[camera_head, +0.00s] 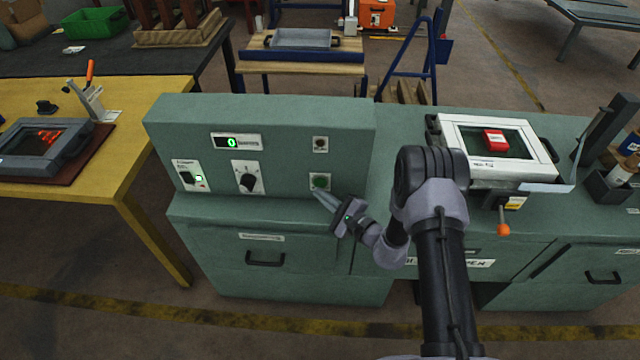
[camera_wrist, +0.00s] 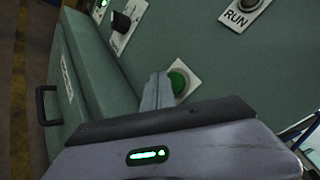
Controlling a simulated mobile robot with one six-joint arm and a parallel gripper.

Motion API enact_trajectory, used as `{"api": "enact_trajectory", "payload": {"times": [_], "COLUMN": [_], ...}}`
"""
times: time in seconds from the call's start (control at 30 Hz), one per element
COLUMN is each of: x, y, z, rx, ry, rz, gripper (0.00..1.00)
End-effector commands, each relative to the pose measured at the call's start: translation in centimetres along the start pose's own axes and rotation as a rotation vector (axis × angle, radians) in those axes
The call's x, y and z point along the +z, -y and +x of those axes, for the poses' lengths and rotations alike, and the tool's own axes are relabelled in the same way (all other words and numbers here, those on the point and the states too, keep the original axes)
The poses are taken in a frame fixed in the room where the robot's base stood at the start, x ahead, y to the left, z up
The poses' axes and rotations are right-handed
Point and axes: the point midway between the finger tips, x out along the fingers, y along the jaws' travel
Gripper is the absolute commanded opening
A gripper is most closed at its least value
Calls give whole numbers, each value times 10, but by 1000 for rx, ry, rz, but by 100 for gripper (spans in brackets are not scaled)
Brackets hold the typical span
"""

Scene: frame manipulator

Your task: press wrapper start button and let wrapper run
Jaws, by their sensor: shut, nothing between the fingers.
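The wrapper is a green machine with an upright control panel (camera_head: 275,140). Its green start button (camera_head: 320,182) sits on a white plate low on the panel's right side; it also shows in the wrist view (camera_wrist: 178,82). My gripper (camera_head: 318,194) is shut and empty, with its tips right at the green button. In the wrist view the fingers (camera_wrist: 157,92) overlap the button's left edge; I cannot tell whether they touch or press it. A dark button labelled RUN (camera_wrist: 246,5) is above. A black knob (camera_head: 249,182), a lit display (camera_head: 236,142) and a lit green switch (camera_head: 199,178) are to the left.
On the machine's right top lies a framed unit (camera_head: 545,148) with a red block (camera_head: 494,139) on it. A yellow table (camera_head: 130,170) with a dark frame (camera_head: 45,150) stands left. A drawer handle (camera_head: 265,259) juts out below the panel.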

Motion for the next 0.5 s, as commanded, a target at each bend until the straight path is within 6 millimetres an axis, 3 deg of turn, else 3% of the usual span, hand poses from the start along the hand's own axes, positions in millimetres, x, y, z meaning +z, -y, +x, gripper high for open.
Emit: {"api": "enact_trajectory", "payload": {"times": [0.5], "x": [-5], "y": [4], "z": [6], "rx": [-1], "ry": [0], "rz": [-1], "gripper": [0]}}
